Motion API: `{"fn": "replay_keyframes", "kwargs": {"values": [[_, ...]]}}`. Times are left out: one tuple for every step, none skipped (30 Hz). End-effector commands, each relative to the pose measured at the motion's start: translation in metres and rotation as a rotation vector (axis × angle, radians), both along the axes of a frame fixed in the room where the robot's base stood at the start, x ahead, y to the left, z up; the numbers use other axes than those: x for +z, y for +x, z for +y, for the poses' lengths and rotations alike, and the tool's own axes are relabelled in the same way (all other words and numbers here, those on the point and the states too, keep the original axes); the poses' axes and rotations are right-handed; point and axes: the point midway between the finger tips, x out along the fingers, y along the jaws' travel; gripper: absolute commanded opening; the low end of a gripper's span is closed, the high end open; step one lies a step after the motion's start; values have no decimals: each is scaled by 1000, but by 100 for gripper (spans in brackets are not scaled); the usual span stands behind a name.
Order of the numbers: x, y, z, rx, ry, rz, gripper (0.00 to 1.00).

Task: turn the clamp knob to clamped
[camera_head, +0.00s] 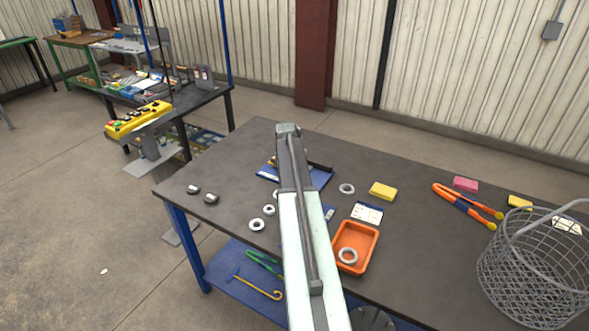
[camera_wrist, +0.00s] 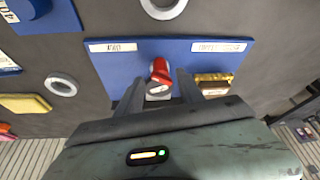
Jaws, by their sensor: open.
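A blue panel (camera_wrist: 115,65) lies on the dark table and carries a red knob (camera_wrist: 160,70) with a pale base, seen in the wrist view. White labels sit at the panel's left and right; their print is too small to read surely. My gripper (camera_wrist: 160,87) is open, with one finger on each side of the knob. I cannot tell whether the fingers touch it. In the head view the panel (camera_head: 320,178) is partly covered by my arm, and the knob and fingertips are hidden.
Metal rings (camera_head: 347,188), a yellow sponge (camera_head: 383,190), an orange tray (camera_head: 372,234), orange-handled pliers (camera_head: 467,202) and a wire basket (camera_head: 530,275) stand on the table (camera_head: 235,160). The table's far left corner is clear.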

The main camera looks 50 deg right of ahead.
Motion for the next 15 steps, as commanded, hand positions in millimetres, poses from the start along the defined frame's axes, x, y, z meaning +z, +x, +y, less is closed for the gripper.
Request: {"fn": "replay_keyframes", "kwargs": {"values": [[19, -3, 4, 0, 0, 0, 45], [25, -4, 6, 0, 0, 0, 45], [32, -6, 9, 0, -1, 0, 45], [37, -7, 10, 0, -1, 0, 45], [41, -8, 12, 0, -1, 0, 45], [45, -9, 14, 0, -1, 0, 45], [48, -10, 15, -1, -2, 0, 45], [49, -10, 16, -1, -2, 0, 45], [49, -11, 16, -1, -2, 0, 45], [49, -11, 17, -1, -2, 0, 45], [49, -11, 17, -1, -2, 0, 45], [47, -11, 17, -1, -2, 0, 45], [47, -11, 17, -1, -2, 0, 45], [47, -10, 16, -1, -2, 0, 45], [46, -10, 16, 0, -2, 0, 45]]}}
